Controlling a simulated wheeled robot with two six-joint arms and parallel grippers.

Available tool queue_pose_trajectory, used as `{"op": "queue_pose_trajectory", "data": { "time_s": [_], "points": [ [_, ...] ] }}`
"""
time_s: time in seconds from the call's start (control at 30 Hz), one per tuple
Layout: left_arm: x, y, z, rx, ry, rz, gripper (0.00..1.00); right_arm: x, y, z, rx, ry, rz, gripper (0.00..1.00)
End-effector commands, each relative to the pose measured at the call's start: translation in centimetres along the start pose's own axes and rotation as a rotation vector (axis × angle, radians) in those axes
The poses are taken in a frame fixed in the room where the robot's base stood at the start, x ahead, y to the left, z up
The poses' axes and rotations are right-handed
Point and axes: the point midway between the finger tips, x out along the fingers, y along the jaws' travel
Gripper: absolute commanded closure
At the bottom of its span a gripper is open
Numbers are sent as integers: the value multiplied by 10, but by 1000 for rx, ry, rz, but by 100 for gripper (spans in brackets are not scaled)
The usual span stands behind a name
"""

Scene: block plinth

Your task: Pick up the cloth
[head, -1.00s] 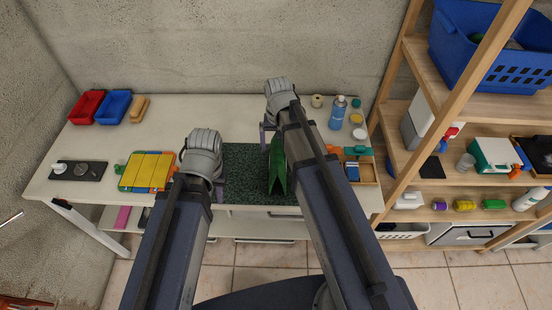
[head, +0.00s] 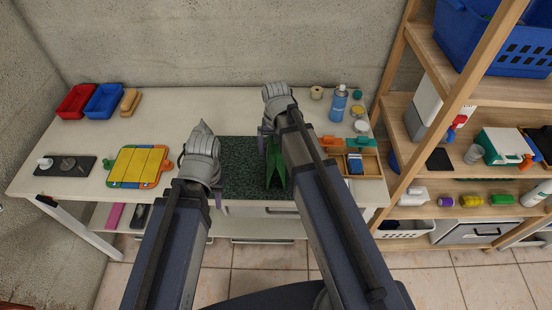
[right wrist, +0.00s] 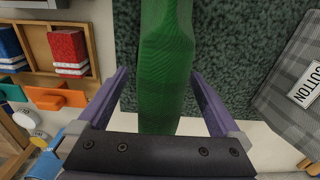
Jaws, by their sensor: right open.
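A grey checked piece (right wrist: 275,95) with a white COTTON label lies at the right of the right wrist view. I cannot tell whether the left gripper touches it.
A yellow board (head: 140,165) is left of the mat. A wooden tray (head: 370,164) with small blocks, orange and teal pieces, and a blue can (head: 338,105) are to the right. Red (head: 76,101) and blue bins (head: 104,100) stand at the back left. A wooden shelf is at far right.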

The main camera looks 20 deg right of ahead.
Motion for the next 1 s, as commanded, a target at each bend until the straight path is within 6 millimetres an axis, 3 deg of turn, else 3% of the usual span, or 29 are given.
{"op": "queue_pose_trajectory", "data": {
  "time_s": [0.23, 1.0],
  "points": [
    [0, 0, 0, 0, 0, 0, 68, 0, 0, 0, 0, 0, 0, 1],
    [0, 0, 0, 0, 0, 0, 68, 0, 0, 0, 0, 0, 0, 88]
  ]
}}
